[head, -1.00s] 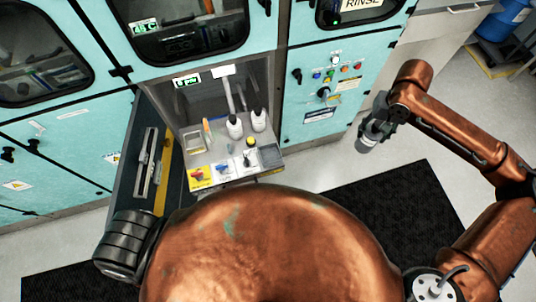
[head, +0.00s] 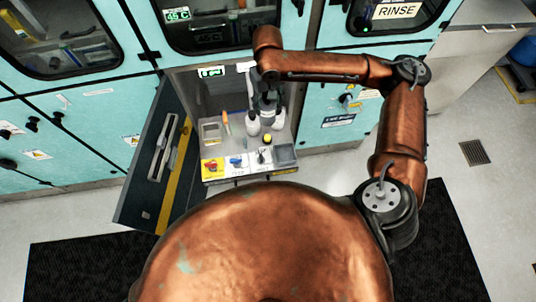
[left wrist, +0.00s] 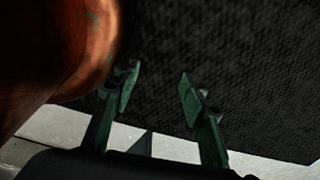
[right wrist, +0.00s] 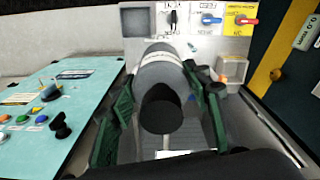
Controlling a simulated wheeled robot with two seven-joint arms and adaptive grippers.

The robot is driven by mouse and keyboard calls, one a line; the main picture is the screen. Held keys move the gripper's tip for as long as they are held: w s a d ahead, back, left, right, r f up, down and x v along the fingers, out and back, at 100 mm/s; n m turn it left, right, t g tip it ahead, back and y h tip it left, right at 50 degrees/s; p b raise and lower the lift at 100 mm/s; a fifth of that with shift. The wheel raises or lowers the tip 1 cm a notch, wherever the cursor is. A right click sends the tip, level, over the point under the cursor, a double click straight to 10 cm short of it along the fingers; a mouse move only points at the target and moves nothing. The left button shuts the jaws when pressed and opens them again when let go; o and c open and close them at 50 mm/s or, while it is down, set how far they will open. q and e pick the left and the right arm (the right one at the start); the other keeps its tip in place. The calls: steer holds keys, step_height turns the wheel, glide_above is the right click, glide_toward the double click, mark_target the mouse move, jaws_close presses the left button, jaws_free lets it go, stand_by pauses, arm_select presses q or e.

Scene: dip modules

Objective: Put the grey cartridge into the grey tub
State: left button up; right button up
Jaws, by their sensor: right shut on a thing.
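The grey cartridge (right wrist: 172,72) is a grey cylinder with a white band and a dark round end towards the camera. My right gripper (right wrist: 160,82) is shut on it. In the head view, my right gripper (head: 266,92) reaches into the open bay, and the arm partly hides what is there. A small pale greyish open box (head: 210,131) stands at the left of the bay and also shows in the right wrist view (right wrist: 232,70); I cannot tell whether it is the grey tub. My left gripper (left wrist: 157,90) is open and empty above the black mat.
Two white bottles (head: 253,126) stand in the bay, near an orange-handled tool (head: 226,122). The bay's front ledge carries switches on yellow (head: 213,165) and white labels. A dark open door (head: 160,160) bounds the left side. A turquoise control panel (right wrist: 50,100) lies beside the bay.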

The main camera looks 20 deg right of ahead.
steer(key=s+a+f+n+p, duration=0.2)
steer(key=s+a+f+n, duration=0.2)
steer(key=s+f, duration=0.95)
arm_select(q)
steer(key=shift+w+a+r+b, duration=0.2)
steer(key=shift+w+b, duration=0.15)
steer(key=shift+b, duration=0.65)
arm_select(e)
steer(key=w+d+f, duration=0.7)
steer(key=d+f, duration=0.3)
steer(key=f, duration=0.1)
steer(key=shift+w+f, duration=0.2)
steer(key=shift+f, duration=0.15)
steer(key=o, duration=1.4)
steer(key=shift+f, duration=0.1)
steer(key=shift+c, duration=0.2)
arm_select(q)
steer(key=shift+f, duration=0.1)
